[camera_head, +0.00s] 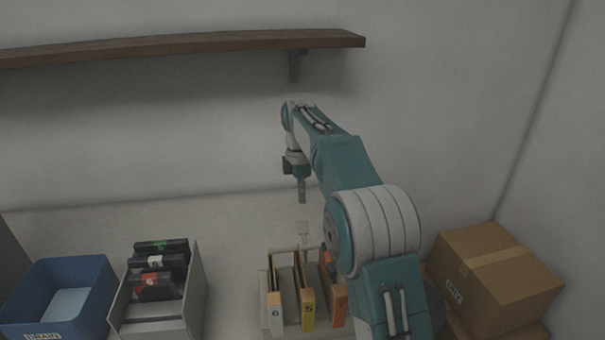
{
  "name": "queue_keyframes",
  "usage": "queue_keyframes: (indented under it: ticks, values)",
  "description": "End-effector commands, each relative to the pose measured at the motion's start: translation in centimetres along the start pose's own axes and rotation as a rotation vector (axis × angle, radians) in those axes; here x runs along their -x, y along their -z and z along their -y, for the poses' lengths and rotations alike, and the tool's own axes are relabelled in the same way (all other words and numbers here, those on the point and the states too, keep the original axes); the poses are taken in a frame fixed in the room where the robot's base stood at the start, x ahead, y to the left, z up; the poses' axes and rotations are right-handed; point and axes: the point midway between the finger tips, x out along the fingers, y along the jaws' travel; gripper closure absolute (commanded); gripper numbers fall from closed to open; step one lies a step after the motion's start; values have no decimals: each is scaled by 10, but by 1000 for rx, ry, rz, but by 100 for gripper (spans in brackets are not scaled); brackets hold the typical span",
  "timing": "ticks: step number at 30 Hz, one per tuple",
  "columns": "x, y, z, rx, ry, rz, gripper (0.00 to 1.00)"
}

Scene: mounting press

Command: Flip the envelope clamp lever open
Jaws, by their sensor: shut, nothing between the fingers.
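My gripper (302,197) points straight down, shut and empty, in the middle of the view. It hangs above the back of a pale slotted unit (264,310) holding upright numbered pieces in white, yellow and orange. A small pale upright part (304,229) stands at the back of this unit, just below my fingertips, with a gap seeming to lie between. I cannot tell whether this part is the envelope clamp lever. My arm hides the right side of the unit. No envelope can be made out for certain.
A blue bin (100,285) stands at the far left. Beside it is a grey rack (196,285) with several dark labelled cartridges. A cardboard box (495,275) sits at the right. A wooden shelf (200,45) runs along the wall above. The surface behind the racks is clear.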

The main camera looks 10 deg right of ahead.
Motion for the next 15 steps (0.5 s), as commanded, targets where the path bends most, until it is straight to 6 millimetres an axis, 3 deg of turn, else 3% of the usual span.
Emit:
queue_keyframes:
  ticks: [15]
  values:
    - [42,-4,-17,-1,-1,-4,100]
